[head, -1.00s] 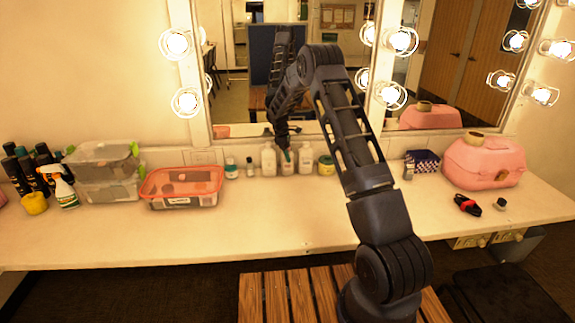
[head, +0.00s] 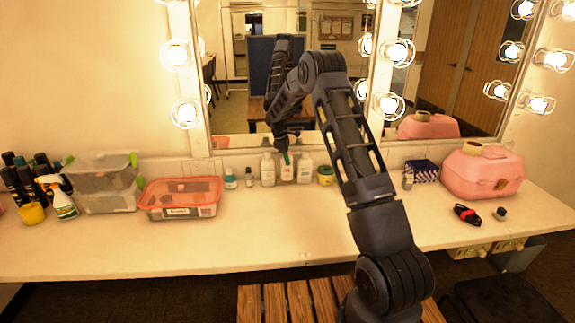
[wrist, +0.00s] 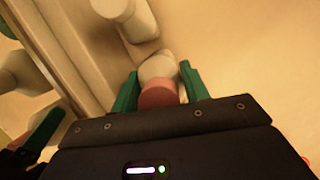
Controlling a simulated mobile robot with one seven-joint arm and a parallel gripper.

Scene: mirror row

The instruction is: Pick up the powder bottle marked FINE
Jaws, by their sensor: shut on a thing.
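Three pale bottles stand in a row at the back of the counter in the head view: a left one (head: 267,171), a middle one (head: 287,174) and a right one (head: 304,171). No marking is readable, so I cannot tell which says FINE. My gripper (head: 286,158) is over the middle bottle, hiding its top. In the wrist view my gripper's green fingers (wrist: 160,88) are shut on a pale bottle with a pinkish end (wrist: 158,96). Another pale bottle (wrist: 137,20) is close beyond it. I cannot see whether the held bottle is clear of the counter.
A red-rimmed container (head: 180,200) is further left, a pink case (head: 482,172) far right. The mirror (head: 240,70) rises close behind. The counter front is clear.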

